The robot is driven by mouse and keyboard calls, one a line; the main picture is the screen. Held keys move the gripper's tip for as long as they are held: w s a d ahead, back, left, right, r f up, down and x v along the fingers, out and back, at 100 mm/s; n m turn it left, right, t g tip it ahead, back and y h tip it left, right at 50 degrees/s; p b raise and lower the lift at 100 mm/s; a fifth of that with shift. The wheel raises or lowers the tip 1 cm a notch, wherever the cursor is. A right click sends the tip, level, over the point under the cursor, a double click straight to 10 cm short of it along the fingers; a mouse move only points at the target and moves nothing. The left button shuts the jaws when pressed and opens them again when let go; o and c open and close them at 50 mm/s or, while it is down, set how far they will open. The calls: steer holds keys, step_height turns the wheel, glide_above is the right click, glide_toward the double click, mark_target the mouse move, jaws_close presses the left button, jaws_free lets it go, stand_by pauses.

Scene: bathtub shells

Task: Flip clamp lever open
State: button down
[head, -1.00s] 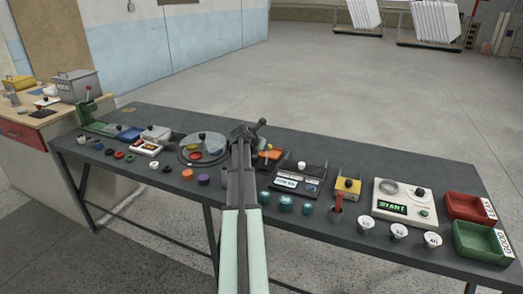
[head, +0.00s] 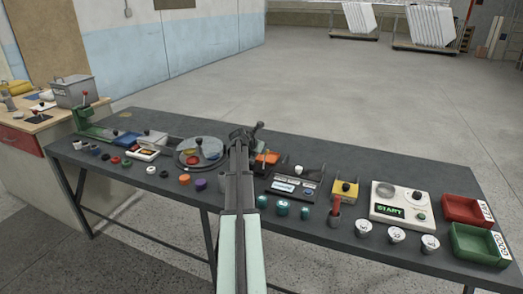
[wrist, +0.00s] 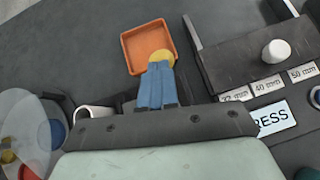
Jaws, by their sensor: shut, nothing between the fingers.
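My gripper (wrist: 160,66) shows in the wrist view as blue fingers, shut and empty. It is over the table's middle, far to the right of the green fixture. A yellow round piece (wrist: 161,56) shows just beyond the fingertips, at the edge of an orange tray (wrist: 133,47). I cannot tell whether they touch. In the head view my arm hides the fingers.
On the dark table (head: 330,237), a round dial (head: 187,161) stands left of my arm. A block with a white knob (head: 299,170), a yellow box (head: 345,190), a START panel (head: 404,214), and red (head: 460,210) and green (head: 470,247) trays stand right. Small parts line the front.

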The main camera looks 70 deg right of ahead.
steer(key=d+r+v, duration=0.1)
steer(key=v, duration=1.2)
steer(key=shift+w, duration=0.15)
